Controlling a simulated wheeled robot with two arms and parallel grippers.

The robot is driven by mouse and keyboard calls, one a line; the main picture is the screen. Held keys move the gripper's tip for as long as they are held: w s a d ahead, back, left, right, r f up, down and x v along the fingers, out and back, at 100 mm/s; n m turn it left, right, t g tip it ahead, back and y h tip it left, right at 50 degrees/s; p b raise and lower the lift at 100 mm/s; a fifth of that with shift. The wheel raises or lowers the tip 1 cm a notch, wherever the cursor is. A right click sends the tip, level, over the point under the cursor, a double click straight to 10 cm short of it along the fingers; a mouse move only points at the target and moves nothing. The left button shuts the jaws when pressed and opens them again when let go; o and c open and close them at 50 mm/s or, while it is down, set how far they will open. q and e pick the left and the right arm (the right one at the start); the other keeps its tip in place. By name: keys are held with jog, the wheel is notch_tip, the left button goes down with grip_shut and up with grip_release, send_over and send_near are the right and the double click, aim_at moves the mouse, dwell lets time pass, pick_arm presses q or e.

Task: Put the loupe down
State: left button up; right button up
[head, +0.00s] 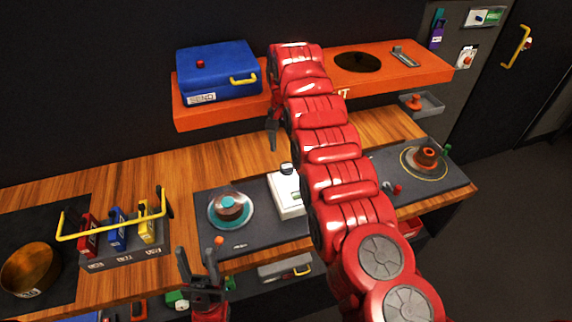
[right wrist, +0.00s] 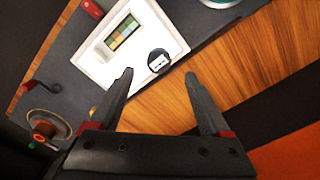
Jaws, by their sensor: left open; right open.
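The loupe, a small dark round piece with a white label, appears in the right wrist view (right wrist: 158,61) at the corner of a white light box (right wrist: 107,75). In the head view the loupe (head: 287,169) shows at the back edge of the light box (head: 286,204), which my right arm partly hides. My right gripper (right wrist: 159,76) is open and empty, with the loupe seen just beyond its fingertips and apart from them. In the head view one dark finger of my right gripper (head: 272,132) shows behind the loupe. My left gripper (head: 199,268) is open and empty at the bench's front edge.
A trackball-like disc (head: 230,209) sits left of the light box. A rack with a yellow handle (head: 120,255) and a brass bowl (head: 30,268) stand further left. An orange shelf (head: 215,113) with a blue case (head: 217,72) overhangs the back. Bare wood lies behind the light box.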

aim_at(286, 167)
jog(key=shift+r+p, duration=0.75)
jog(key=shift+r, duration=1)
